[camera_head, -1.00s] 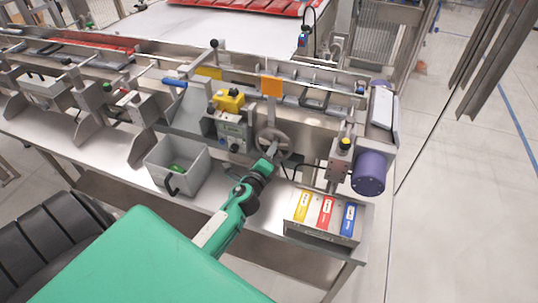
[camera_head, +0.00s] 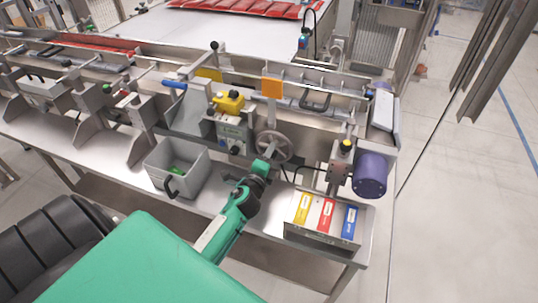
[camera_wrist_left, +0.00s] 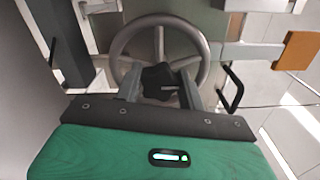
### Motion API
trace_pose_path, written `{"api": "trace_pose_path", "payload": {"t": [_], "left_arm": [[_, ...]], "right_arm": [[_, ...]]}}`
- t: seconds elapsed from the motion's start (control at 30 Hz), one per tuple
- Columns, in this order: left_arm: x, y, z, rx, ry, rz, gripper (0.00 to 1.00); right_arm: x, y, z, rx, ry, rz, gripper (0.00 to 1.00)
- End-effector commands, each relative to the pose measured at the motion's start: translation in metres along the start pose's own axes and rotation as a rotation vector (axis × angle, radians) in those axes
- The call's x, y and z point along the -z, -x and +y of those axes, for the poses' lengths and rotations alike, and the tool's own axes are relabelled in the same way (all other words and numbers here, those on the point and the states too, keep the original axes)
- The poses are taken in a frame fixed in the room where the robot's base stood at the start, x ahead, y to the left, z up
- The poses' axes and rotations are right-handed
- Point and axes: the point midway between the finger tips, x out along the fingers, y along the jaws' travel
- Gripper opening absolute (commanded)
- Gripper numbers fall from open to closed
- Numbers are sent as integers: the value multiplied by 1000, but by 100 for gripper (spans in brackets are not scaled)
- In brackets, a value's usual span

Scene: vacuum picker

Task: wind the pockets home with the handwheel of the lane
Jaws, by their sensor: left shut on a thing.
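The grey spoked handwheel (camera_head: 273,147) stands on the front of the lane, below an orange plate. In the left wrist view its rim (camera_wrist_left: 203,50) arches above a black lobed knob (camera_wrist_left: 158,80) at its middle. My left gripper (camera_head: 266,161) reaches the wheel from the front. In the left wrist view, its two fingers (camera_wrist_left: 160,90) are on either side of the black knob and shut on it. The lane (camera_head: 300,93) with its dark pockets (camera_head: 317,99) runs behind the wheel. My right gripper is not in view.
A box of yellow, red and blue cards (camera_head: 324,217) stands right, below a purple motor (camera_head: 369,173). A yellow-topped control box (camera_head: 229,102) is left of the wheel.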

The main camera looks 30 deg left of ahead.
Motion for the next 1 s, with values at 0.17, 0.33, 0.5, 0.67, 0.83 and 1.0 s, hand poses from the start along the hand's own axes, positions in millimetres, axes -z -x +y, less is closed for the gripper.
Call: {"api": "trace_pose_path", "payload": {"t": [0.17, 0.33, 0.5, 0.67, 0.83, 1.0], "left_arm": [[0, 0, 1, -2, 4, 0, 57], [0, 0, 0, -1, 2, 0, 61], [0, 2, 1, -1, 2, 0, 61], [0, 15, 2, -2, 1, 1, 61], [1, 46, 3, -3, 3, 1, 61], [0, 80, 3, -3, 3, 0, 61]], "right_arm": [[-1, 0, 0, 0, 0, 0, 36], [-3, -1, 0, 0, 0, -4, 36], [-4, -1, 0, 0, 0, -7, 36], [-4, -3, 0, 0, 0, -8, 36], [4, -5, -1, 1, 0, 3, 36], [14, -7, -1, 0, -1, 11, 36]]}}
